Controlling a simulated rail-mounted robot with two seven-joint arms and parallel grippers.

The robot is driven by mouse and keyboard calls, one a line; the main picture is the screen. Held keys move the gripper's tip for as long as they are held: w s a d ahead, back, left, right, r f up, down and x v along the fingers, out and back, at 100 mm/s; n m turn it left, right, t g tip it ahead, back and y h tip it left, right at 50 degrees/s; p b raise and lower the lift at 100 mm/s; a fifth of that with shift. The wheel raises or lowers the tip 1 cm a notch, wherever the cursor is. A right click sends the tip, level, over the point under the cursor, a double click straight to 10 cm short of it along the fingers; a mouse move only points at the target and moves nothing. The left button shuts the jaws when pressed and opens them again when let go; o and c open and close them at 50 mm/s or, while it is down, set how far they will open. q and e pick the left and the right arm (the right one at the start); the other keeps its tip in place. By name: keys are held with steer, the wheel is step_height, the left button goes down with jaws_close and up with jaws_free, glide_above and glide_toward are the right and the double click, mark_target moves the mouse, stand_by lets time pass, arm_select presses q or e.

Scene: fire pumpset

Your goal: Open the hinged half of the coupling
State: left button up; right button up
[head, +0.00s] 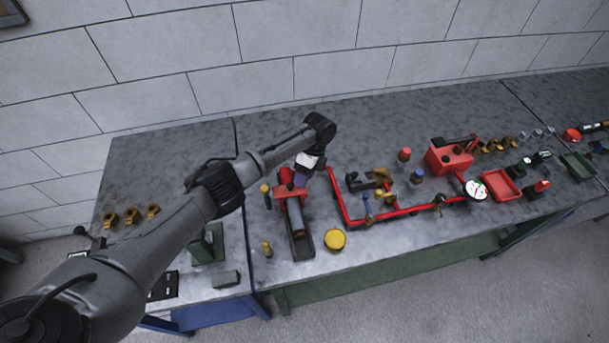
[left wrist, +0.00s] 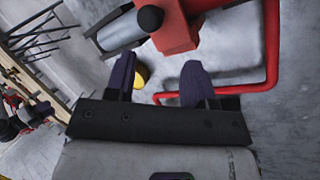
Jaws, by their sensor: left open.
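A red block that looks like the coupling (head: 290,191) sits on a dark base, with a grey cylinder (head: 297,221) running from it toward the bench's front edge. In the left wrist view the red block (left wrist: 177,38) has a black ball knob (left wrist: 150,18), and the grey cylinder (left wrist: 120,32) extends to the left. I cannot tell where the hinge is. My left gripper (head: 303,172) is beside the red block, at its upper right. In the left wrist view its two purple fingers (left wrist: 159,80) are apart, with nothing held. My right gripper is not in view.
A red pipe (head: 347,209) runs right of the coupling to a gauge (head: 476,190). A yellow round cap (head: 335,239) stands near the front edge. Several small brass fittings (head: 131,215) lie at the left.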

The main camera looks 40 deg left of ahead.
arm_select(q)
steer(key=v, duration=1.3)
steer(key=shift+w+r, duration=0.15)
steer(key=shift+r, duration=0.2)
